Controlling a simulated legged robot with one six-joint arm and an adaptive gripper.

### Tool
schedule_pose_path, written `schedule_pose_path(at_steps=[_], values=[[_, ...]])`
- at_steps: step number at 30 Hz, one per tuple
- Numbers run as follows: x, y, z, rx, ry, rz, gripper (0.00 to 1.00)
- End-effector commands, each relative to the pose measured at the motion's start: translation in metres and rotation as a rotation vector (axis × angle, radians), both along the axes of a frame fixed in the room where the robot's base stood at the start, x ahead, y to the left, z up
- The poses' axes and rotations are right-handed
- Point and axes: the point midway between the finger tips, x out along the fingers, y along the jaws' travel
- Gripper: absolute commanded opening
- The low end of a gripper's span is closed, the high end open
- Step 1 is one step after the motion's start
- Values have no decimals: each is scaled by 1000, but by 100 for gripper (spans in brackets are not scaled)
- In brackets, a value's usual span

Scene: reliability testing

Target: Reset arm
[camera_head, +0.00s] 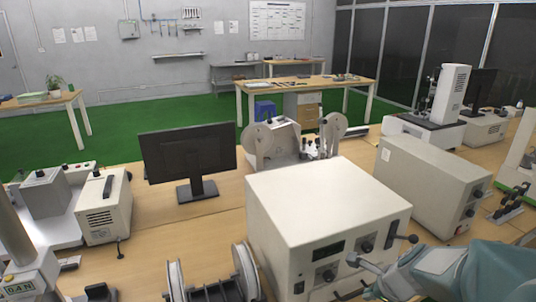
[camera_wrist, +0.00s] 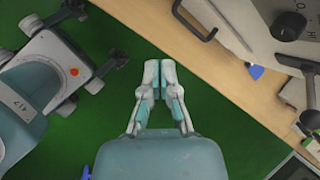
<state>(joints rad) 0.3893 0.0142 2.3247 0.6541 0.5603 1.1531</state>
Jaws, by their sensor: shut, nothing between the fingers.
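My gripper (camera_wrist: 159,64) shows in the middle of the wrist view, with grey and teal fingers. Its two fingertips meet and nothing is between them. It is over the green floor (camera_wrist: 215,125), beside the wooden bench edge (camera_wrist: 150,18). Part of my teal and grey arm (camera_head: 435,272) shows at the lower right of the head view, in front of a large white instrument box. Whether it touches the box cannot be told.
The bench holds the white instrument box (camera_head: 325,197), a black monitor (camera_head: 188,154), a second instrument box (camera_head: 432,182) and a reel device (camera_head: 290,140). In the wrist view, a white instrument (camera_wrist: 245,22) with a black handle stands near the bench edge. Green floor lies beyond the bench.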

Motion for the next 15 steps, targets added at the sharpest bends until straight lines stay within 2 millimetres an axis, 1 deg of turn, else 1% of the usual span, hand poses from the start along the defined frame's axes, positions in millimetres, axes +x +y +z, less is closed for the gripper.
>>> schedule_pose_path(at_steps=[1, 6, 9, 15], values=[[-6, 13, 16, -60, -32, 130, 0], [-36, 48, 55, -280, -112, 580, 0], [-57, 65, 74, -417, -154, 836, 0], [-102, 85, 104, -702, -215, 1323, 0]])
